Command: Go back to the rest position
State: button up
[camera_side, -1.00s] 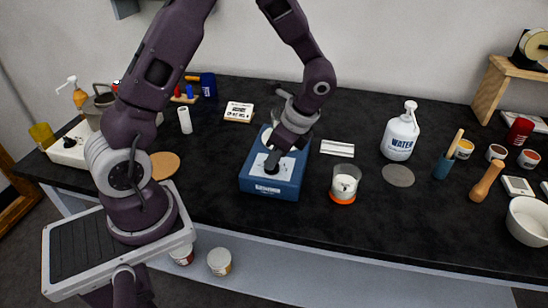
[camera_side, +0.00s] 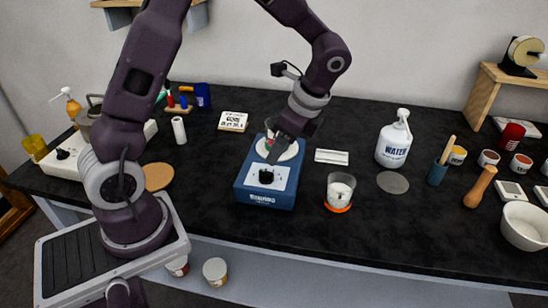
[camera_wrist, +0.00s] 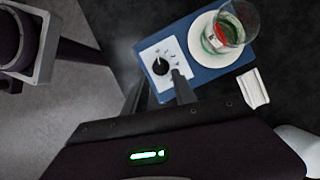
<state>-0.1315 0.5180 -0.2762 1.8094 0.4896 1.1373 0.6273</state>
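My gripper (camera_side: 277,153) is above the blue hotplate-like device (camera_side: 262,198), clear of its black knob (camera_side: 266,177). In the wrist view the two fingers (camera_wrist: 160,92) stand apart with nothing between them, so my gripper is open. The device's white front panel and knob (camera_wrist: 160,66) show just beyond the fingertips. A glass beaker (camera_wrist: 230,32) with red and green contents stands on the device's round white plate (camera_wrist: 203,52). In the side view my gripper partly hides the plate and beaker.
A glass with white contents (camera_side: 340,189) stands right of the device. A wooden stand (camera_side: 485,95) is at far right.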

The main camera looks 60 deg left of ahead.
jog(key=s+d+r+n+t+h, duration=0.2)
jog(key=s+d+r+n+t, duration=0.1)
jog(key=s+r+n, duration=0.3)
jog(key=s+d+r+n+t+h, duration=0.1)
jog(key=s+d+r+n+t, duration=0.2)
jog(key=s+r, duration=0.4)
jog(key=s+n+t, duration=0.1)
jog(key=s+n, duration=0.1)
jog(key=s, duration=0.2)
jog(key=shift+n+t+h, duration=0.4)
